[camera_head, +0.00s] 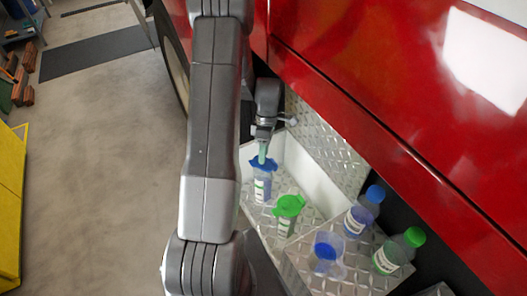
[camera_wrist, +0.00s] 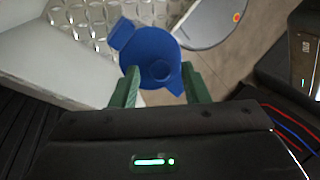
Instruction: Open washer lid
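The blue washer lid (camera_head: 262,163) sits on top of a clear, labelled container (camera_head: 263,187) with blue fluid, standing in the metal tray. My gripper (camera_head: 262,150) is right above the lid, pointing down. In the wrist view the blue lid (camera_wrist: 155,62) has a round knob in the middle and tabs at its edge. My green fingers (camera_wrist: 160,84) are spread apart, with the near part of the lid showing between them. I cannot tell whether they touch it. The lid looks closed.
A green-lidded container (camera_head: 288,208) stands close to the washer container. A blue-capped bottle (camera_head: 363,211), a green-capped bottle (camera_head: 399,250) and a clear cup with blue inside (camera_head: 327,256) stand on a metal ledge to the right. The red car body (camera_head: 390,110) rises behind.

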